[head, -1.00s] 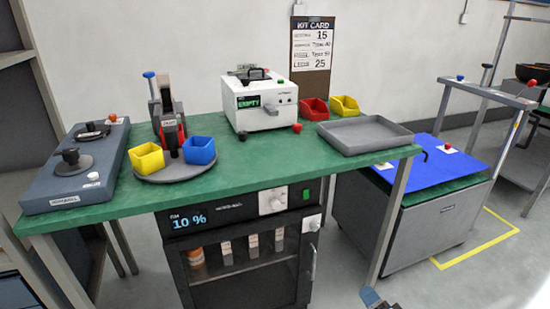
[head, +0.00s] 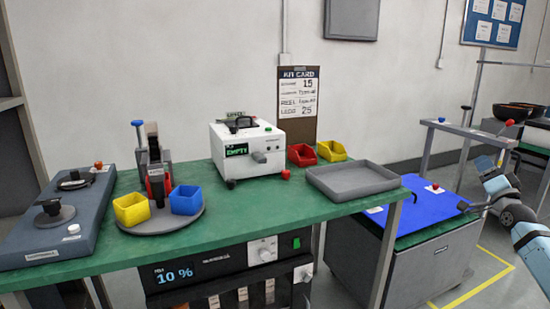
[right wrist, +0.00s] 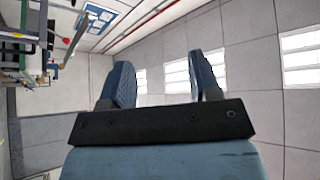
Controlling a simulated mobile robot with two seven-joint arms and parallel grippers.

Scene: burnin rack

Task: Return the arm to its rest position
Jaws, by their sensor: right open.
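My right arm comes in from the right edge of the head view. Its gripper (head: 474,208) is small and partly hard to make out there, in front of the blue-topped cart. In the right wrist view the two blue fingers of the right gripper (right wrist: 165,85) stand apart with nothing between them. Beyond them are a pale wall and bright window panels. My left gripper is in neither view.
A green-topped bench (head: 255,205) holds a white box-shaped device (head: 247,150), a grey tray (head: 352,195) and several small bins. A cart with a blue top (head: 420,200) stands right of the bench. Yellow tape (head: 463,296) marks the floor there.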

